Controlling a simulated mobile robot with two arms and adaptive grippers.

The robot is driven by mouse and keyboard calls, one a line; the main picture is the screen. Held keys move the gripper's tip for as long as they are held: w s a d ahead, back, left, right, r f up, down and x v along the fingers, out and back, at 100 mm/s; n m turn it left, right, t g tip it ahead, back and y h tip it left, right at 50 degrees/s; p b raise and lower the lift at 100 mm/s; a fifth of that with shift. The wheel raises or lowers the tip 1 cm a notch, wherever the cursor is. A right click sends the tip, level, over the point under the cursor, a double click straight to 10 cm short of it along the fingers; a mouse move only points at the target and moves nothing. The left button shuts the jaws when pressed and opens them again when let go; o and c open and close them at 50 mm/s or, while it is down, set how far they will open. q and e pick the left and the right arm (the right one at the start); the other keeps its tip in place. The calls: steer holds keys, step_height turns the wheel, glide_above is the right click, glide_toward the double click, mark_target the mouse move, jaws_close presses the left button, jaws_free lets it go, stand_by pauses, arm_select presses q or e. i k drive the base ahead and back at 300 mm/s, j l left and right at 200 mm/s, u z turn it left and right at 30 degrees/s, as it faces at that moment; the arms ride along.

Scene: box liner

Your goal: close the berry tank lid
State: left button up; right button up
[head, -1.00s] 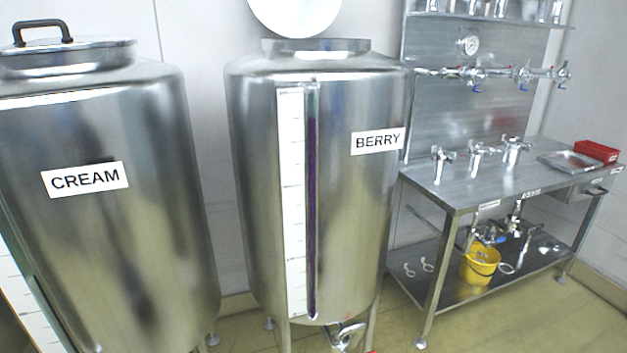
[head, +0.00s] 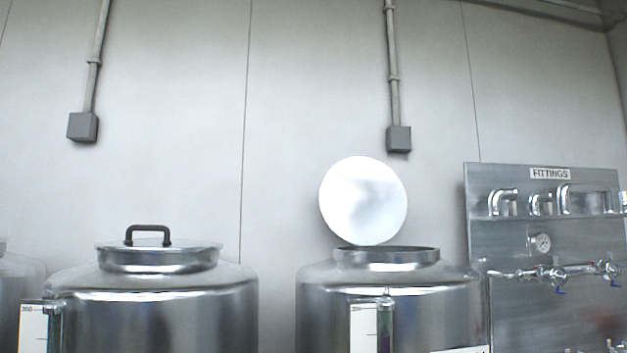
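The berry tank (head: 440,310) is a shiny steel cylinder right of centre in the head view, cut off by the bottom edge. Its label shows only as a sliver at the bottom. Its round lid (head: 363,200) stands open, tilted up behind the neck ring (head: 387,256), with its bright underside facing me. The lid's handle is hidden. The neck opening is seen almost edge-on, so the inside does not show. Neither of my grippers is in view.
Another tank (head: 160,315) stands to the left, with a shut lid (head: 157,246) and a black handle (head: 148,235). A steel fittings panel (head: 510,260) with pipes and valves is at the right. The wall behind carries two grey conduit boxes (head: 82,127). Open space lies above the tanks.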

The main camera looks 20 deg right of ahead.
mark_target(362, 200)
steer(key=i+l+u, duration=0.1)
steer(key=l+u, duration=0.7)
steer(key=l, duration=0.15)
steer(key=l+u, duration=0.35)
steer(key=l, duration=0.15)
steer(key=k+l+u, duration=0.15)
steer(key=l+u, duration=0.25)
steer(key=l, duration=0.1)
